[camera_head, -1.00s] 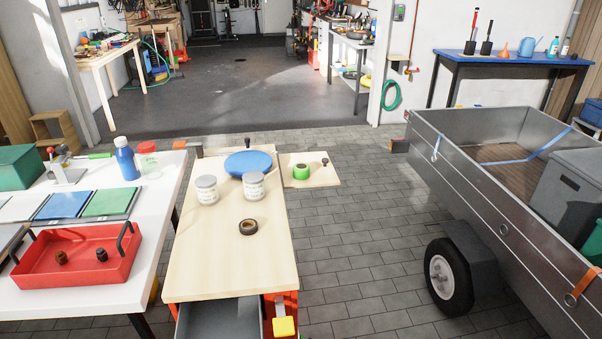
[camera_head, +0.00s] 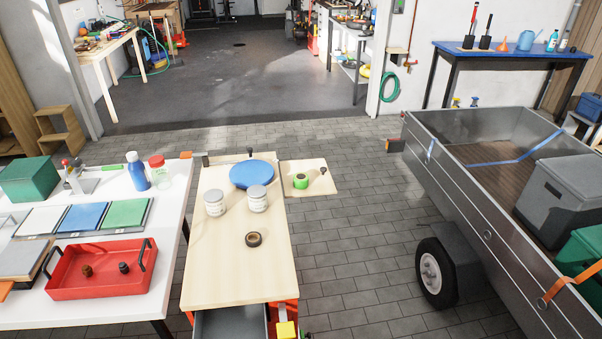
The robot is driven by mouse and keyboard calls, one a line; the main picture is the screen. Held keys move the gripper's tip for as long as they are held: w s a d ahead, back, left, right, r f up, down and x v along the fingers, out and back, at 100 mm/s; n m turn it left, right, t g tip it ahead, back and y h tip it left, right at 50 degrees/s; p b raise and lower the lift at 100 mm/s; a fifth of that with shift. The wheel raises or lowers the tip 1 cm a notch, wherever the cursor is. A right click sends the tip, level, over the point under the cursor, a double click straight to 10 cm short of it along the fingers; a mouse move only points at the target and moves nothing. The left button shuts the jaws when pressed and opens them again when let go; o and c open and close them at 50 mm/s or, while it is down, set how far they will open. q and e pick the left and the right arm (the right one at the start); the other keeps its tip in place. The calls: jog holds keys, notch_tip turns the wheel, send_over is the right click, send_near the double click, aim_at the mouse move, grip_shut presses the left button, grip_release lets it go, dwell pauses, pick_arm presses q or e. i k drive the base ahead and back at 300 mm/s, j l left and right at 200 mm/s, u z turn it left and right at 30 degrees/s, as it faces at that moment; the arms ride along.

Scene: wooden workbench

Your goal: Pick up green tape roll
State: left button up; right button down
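The green tape roll (camera_head: 301,182) is a small bright green ring. It sits on a light wooden side board (camera_head: 318,187) at the far right corner of the wooden workbench (camera_head: 225,275). A dark knob (camera_head: 322,171) stands on the same board, just right of the roll. A brown-black tape roll (camera_head: 254,239) lies flat on the middle of the workbench top. Neither of my grippers is in view.
Two white jars (camera_head: 214,203) and a blue disc (camera_head: 252,174) stand on the workbench. An open drawer (camera_head: 230,322) is at its front. A white table (camera_head: 90,308) with a red tray (camera_head: 97,270) is left. A trailer (camera_head: 470,220) stands right, with bare paving between.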

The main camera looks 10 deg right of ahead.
aim_at(300, 179)
jog(key=k, duration=1.25)
jog(key=u, duration=1.75)
jog(key=i+l, duration=0.1)
jog(key=l, duration=0.65)
jog(key=i+l, duration=0.15)
jog(key=l, duration=0.55)
jog(key=i+l, duration=0.1)
jog(key=l, duration=0.65)
jog(key=i+l, duration=0.15)
jog(key=l, duration=0.55)
jog(key=i+l, duration=0.1)
jog(key=l, duration=0.65)
jog(key=i+l, duration=0.1)
jog(key=l, duration=0.6)
jog(key=i+l, duration=0.15)
jog(key=l, duration=0.6)
jog(key=i+l, duration=0.1)
jog(key=l, duration=0.6)
